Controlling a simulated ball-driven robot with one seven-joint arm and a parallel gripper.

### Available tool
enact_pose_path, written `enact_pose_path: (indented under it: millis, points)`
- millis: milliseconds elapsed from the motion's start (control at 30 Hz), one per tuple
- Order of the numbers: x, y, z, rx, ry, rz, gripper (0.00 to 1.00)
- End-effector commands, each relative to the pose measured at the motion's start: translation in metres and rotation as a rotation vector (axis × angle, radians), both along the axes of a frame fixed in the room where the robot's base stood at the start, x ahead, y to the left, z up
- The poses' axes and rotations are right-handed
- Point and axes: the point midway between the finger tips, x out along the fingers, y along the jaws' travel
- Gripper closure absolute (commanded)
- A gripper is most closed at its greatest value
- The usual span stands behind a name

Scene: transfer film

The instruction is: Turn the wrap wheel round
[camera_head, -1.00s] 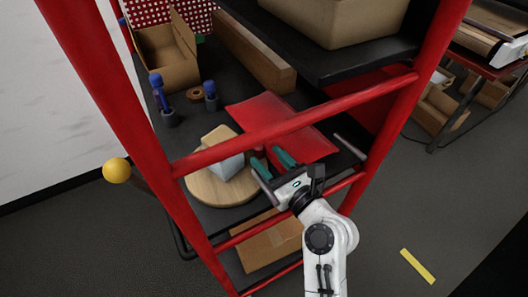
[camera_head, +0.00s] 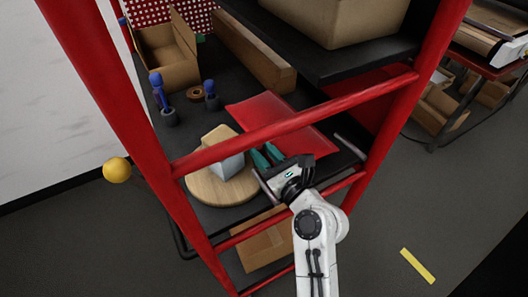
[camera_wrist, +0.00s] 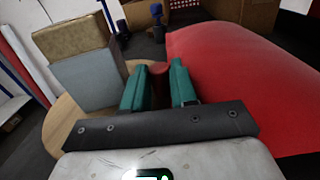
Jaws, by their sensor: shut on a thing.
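The wrap wheel (camera_head: 205,188) is a round pale-wood disc on the dark bench. A box with grey-blue sides (camera_head: 229,166) and a tan top stands on it. In the wrist view, the wheel's edge (camera_wrist: 62,124) shows at left under the grey-blue box (camera_wrist: 88,82). My gripper (camera_head: 264,156) reaches in between the red frame's bars at the wheel's right edge. In the wrist view, its teal fingers are shut on a dark red knob (camera_wrist: 159,70), upright between them. The knob's foot is hidden by the fingers and gripper body.
A red sheet (camera_head: 310,142) lies right of my gripper. A red bar (camera_head: 290,125) crosses in front of the bench. A black shelf with a carton (camera_head: 335,25) hangs above. Blue-topped posts (camera_head: 211,95) stand behind the wheel. A yellow ball (camera_head: 117,170) sticks out at left.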

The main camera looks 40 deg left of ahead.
Motion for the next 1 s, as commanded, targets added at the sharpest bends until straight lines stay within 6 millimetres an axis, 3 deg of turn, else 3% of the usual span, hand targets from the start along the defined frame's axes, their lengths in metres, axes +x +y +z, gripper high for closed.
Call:
enact_pose_path:
  millis: [133,567,733,1000]
  points:
    - [0.000,0.000,0.000,0.000,0.000,0.000,1.00]
    - [0.003,0.002,-0.003,-0.001,0.001,0.024,1.00]
    - [0.012,0.011,0.000,0.000,0.000,0.126,1.00]
    - [0.020,0.027,0.001,-0.001,0.001,0.123,1.00]
